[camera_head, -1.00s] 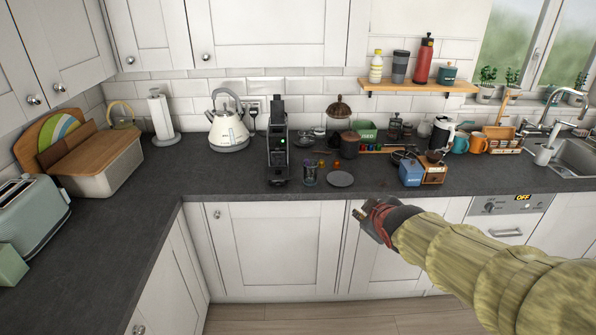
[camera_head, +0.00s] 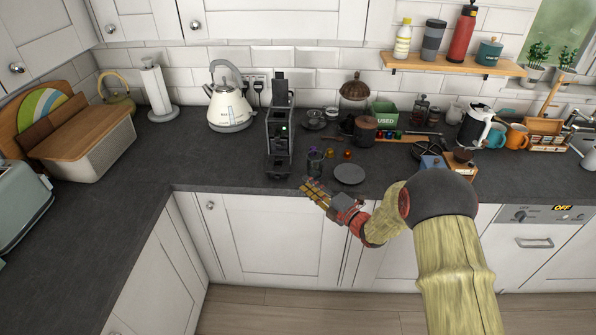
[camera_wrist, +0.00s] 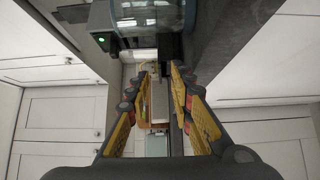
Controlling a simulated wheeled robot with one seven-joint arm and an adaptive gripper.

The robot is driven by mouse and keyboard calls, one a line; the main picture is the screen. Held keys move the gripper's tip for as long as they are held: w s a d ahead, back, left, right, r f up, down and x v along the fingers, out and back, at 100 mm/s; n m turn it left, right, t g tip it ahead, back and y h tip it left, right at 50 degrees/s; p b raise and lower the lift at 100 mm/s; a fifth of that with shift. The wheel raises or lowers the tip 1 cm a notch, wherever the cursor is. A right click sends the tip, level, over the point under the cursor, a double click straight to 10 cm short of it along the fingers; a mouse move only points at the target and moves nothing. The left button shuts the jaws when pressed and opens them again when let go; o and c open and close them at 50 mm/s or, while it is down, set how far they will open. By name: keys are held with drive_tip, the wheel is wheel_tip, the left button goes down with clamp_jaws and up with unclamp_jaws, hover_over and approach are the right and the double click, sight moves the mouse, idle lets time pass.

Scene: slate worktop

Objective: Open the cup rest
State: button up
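The black coffee machine (camera_head: 280,130) stands upright on the worktop, left of centre in the head view, with a small green light on its front. Its low front base (camera_head: 278,171) is dark, and I cannot clearly make out the cup rest there. My gripper (camera_head: 311,186) is near the worktop's front edge, in front and to the right of that base. In the wrist view my gripper (camera_wrist: 158,78) has its yellow-padded fingers apart with nothing between them. A dark block with a green light (camera_wrist: 99,40), apparently the machine, shows at the upper left there.
A clear glass (camera_head: 315,161) stands right of the machine, close to my gripper. A round grey plate (camera_head: 349,174), coloured capsules and a dark canister (camera_head: 365,130) lie further right. The kettle (camera_head: 229,105) stands left. The worktop (camera_head: 215,165) before the kettle is clear.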

drive_tip(key=b+x, duration=0.1)
drive_tip(key=x, duration=0.5)
drive_tip(key=shift+f, duration=0.1)
drive_tip(key=shift+w+a, duration=0.4)
drive_tip(key=shift+w, duration=0.05)
drive_tip(key=shift+c, duration=0.5)
clamp_jaws()
